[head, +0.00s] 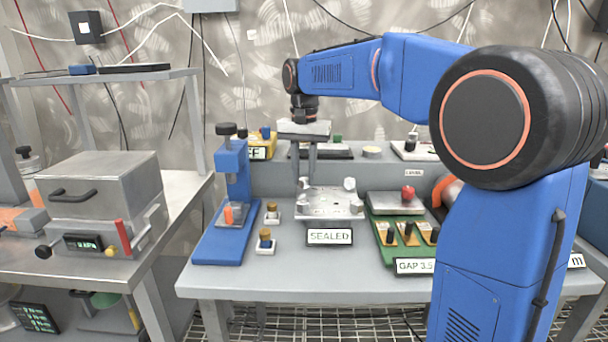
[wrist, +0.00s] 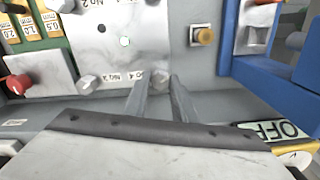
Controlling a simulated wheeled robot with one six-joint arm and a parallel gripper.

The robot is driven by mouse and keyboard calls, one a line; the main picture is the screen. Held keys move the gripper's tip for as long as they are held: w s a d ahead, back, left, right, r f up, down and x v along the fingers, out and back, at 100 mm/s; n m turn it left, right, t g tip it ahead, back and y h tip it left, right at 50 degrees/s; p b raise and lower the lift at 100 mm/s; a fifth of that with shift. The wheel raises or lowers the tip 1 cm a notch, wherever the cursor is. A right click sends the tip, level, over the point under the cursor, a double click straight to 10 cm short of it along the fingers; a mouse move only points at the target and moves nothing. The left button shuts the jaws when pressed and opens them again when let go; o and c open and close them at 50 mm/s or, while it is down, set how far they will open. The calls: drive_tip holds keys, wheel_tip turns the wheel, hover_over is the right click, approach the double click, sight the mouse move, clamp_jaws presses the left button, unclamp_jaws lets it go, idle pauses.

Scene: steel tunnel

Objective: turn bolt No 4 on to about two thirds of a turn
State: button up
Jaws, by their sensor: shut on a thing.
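A metal plate (head: 330,201) with hex bolts at its corners lies on the grey bench behind a SEALED sign (head: 330,236). My gripper (head: 306,178) points down over the plate's back left corner. In the wrist view, my gripper (wrist: 162,88) has its two fingers at the corner beside a partly covered label ending in 4 (wrist: 161,75). It is shut on bolt No 4, which is mostly hidden between the fingers. Bolt No 3 (wrist: 88,84) stands apart, to the left in the wrist view. How far bolt No 4 is turned cannot be read.
A blue press stand (head: 232,200) is close to the plate's left. A green gauge tray (head: 385,250) and a block with a red knob (head: 408,195) are on the right. An OFF sign (wrist: 273,131) is behind the plate.

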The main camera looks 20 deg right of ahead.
sight(304, 179)
drive_tip(key=o, duration=1)
drive_tip(key=shift+o, duration=0.2)
drive_tip(key=shift+r, duration=0.15)
wheel_tip(304, 179, up, 17)
